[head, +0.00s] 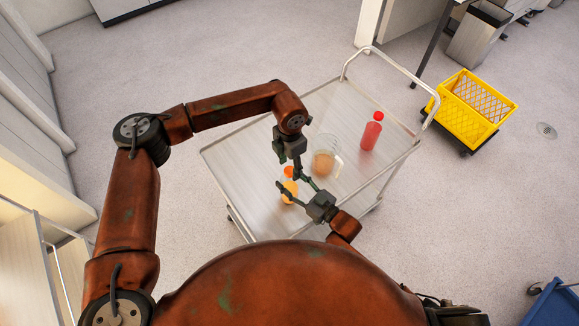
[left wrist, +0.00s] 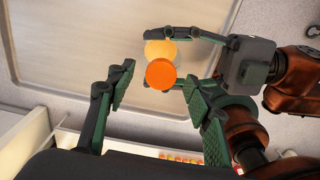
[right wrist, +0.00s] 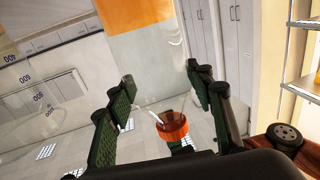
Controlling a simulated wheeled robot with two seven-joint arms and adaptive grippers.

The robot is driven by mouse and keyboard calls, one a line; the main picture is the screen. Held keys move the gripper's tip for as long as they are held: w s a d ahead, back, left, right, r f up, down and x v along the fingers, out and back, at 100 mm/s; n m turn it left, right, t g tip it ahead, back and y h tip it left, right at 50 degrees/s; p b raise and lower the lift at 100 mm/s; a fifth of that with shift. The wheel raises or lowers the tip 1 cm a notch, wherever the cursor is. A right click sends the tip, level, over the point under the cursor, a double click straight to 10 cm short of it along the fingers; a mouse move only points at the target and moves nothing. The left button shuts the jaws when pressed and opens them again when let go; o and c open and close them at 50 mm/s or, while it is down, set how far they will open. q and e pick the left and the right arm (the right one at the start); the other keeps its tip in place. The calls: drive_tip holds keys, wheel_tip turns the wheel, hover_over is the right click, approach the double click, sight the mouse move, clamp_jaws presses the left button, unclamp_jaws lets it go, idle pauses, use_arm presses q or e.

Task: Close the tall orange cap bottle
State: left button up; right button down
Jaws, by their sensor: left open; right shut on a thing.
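The bottle (head: 289,193) with orange juice stands at the cart's near side, its orange cap (head: 290,171) at its top. In the left wrist view the cap (left wrist: 160,74) shows from above, with paler juice behind it. My left gripper (head: 294,170) is open above the bottle, its fingers apart on either side of the cap. My right gripper (head: 291,187) is shut on the bottle from the right. The right wrist view is upside down, with juice (right wrist: 130,15) at the top and the cap (right wrist: 172,125) low between the fingers. I cannot tell whether the cap is seated.
A clear jug (head: 325,158) with orange-brown liquid stands close behind my right gripper. A red bottle (head: 371,132) stands farther right on the cart (head: 237,160). The cart's left part is clear. A yellow crate (head: 470,108) is beyond the cart's handle rail.

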use_arm(q)
wheel_tip(320, 180, up, 11)
idle(0.3)
drive_tip(key=shift+w, duration=0.1)
use_arm(e)
drive_tip(key=c, duration=0.9)
unclamp_jaws()
drive_tip(key=shift+o, duration=0.2)
drive_tip(key=v, duration=1.2)
